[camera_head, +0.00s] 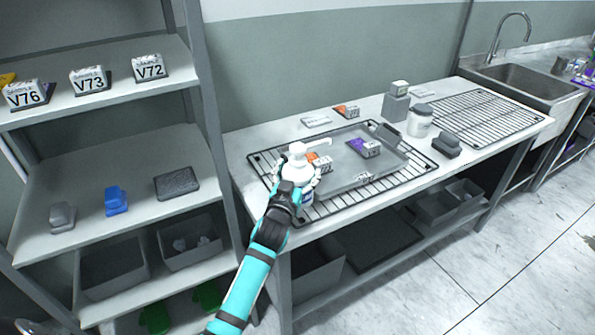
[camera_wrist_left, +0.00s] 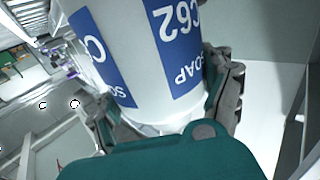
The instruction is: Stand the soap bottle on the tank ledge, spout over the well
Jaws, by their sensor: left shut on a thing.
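The soap bottle (camera_head: 296,159) is white with a pump top, and its spout points right in the head view. My left gripper (camera_head: 296,186) is shut on it, low on the body, above the near left part of the rack on the table. The bottle looks about upright. In the left wrist view the bottle (camera_wrist_left: 140,50) fills the middle, with blue labels reading SOAP and C62, between the fingers of my left gripper (camera_wrist_left: 170,105). I cannot make out a tank ledge or well in either view. My right gripper is not in view.
A grey tray (camera_head: 395,170) with small labelled blocks lies on a wire rack (camera_head: 330,209) on the table. A white jar (camera_head: 419,121) and a dark block (camera_head: 446,145) stand to its right. Shelves (camera_head: 95,90) stand at left; a sink (camera_head: 528,78) is at back right.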

